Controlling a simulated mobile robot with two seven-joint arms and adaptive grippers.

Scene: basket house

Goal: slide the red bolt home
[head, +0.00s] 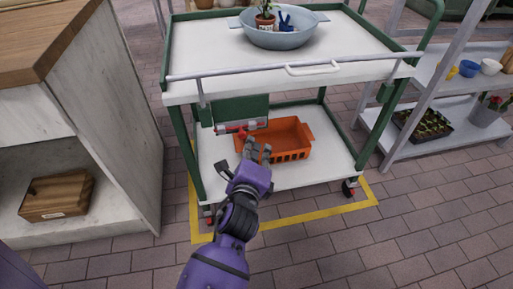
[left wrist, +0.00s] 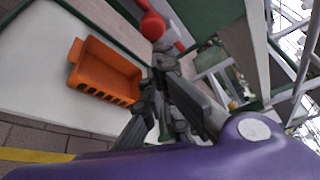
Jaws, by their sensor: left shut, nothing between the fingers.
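The red bolt (head: 231,130) lies across a light metal mount at the lower edge of a green panel (head: 240,108) under the cart's top. In the left wrist view its round red knob (left wrist: 152,27) shows large near the top. My left gripper (head: 257,150) is shut and empty, just below and right of the bolt in the head view. In the left wrist view its fingertips (left wrist: 165,62) are close below the knob; I cannot tell whether they touch it. The bolt's right end is partly hard to make out. My right gripper is not in view.
An orange basket (head: 300,134) sits on the cart's lower shelf (head: 330,172), behind my left gripper. A blue-grey basin (head: 277,38) stands on the cart's top. Green cart posts (head: 381,122) flank the space. A wooden-topped counter is left, a plant rack right.

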